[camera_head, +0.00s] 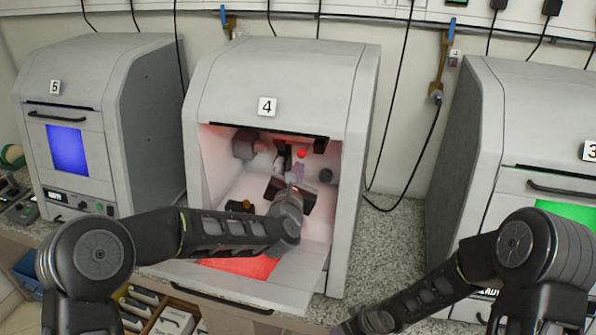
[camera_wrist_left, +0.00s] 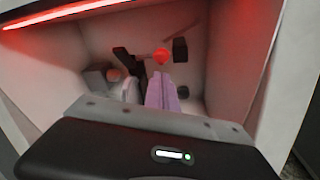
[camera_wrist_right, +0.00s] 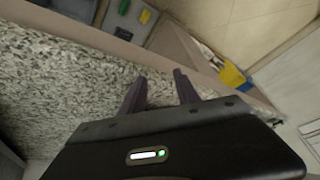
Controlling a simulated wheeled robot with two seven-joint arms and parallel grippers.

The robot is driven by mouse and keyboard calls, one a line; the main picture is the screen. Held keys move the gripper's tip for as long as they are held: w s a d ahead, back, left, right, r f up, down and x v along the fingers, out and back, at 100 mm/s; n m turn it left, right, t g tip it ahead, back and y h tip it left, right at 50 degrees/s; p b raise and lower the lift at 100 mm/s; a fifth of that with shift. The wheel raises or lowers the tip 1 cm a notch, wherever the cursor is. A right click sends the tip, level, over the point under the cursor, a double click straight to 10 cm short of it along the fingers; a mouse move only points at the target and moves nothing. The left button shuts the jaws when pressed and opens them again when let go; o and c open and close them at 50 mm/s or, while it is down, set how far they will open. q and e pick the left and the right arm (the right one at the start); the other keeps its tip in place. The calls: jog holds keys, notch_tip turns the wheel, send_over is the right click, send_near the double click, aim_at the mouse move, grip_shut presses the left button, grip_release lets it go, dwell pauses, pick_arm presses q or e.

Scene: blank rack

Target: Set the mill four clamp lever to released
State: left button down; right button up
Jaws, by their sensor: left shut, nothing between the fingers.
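Mill four (camera_head: 270,75) is the grey cabinet marked 4, its front open and its inside lit red. A round red knob (camera_head: 302,154), which looks like the clamp lever's end, sits inside towards the back; it also shows in the left wrist view (camera_wrist_left: 161,56). I cannot tell the lever's position. My left gripper (camera_head: 299,168) reaches into the cabinet. Its purple fingers (camera_wrist_left: 160,80) are shut and empty, just below the knob in the picture; contact is unclear. My right gripper (camera_wrist_right: 159,75) is open and empty, over the speckled counter's edge.
A dark block (camera_wrist_left: 180,50) and a dark slanted part (camera_wrist_left: 128,62) flank the knob. The lowered front panel (camera_head: 285,285) and side walls bound the opening. Cabinet 5 (camera_head: 60,95) stands left, cabinet 3 (camera_head: 520,130) right. Speckled counter (camera_head: 390,235) lies bare between cabinets.

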jog(key=a+r+m+t+y, duration=0.1)
jog(key=a+m+t+y, duration=0.1)
jog(key=a+m, duration=0.9)
jog(key=s+d+f+n+g, duration=0.1)
jog(key=s+f+g, duration=0.1)
jog(key=s, duration=0.5)
jog(key=s+d+f+n+g+h, duration=0.1)
jog(key=s+d+f+g, duration=0.1)
jog(key=s+f, duration=0.3)
jog(key=s+d+f+n+g, duration=0.1)
jog(key=s+f, duration=0.3)
jog(key=s, duration=0.5)
jog(key=shift+s+d+n+g+h, duration=0.25)
jog(key=shift+d+n+g+h, duration=0.05)
jog(key=shift+d+g, duration=0.2)
jog(key=shift+a, duration=0.1)
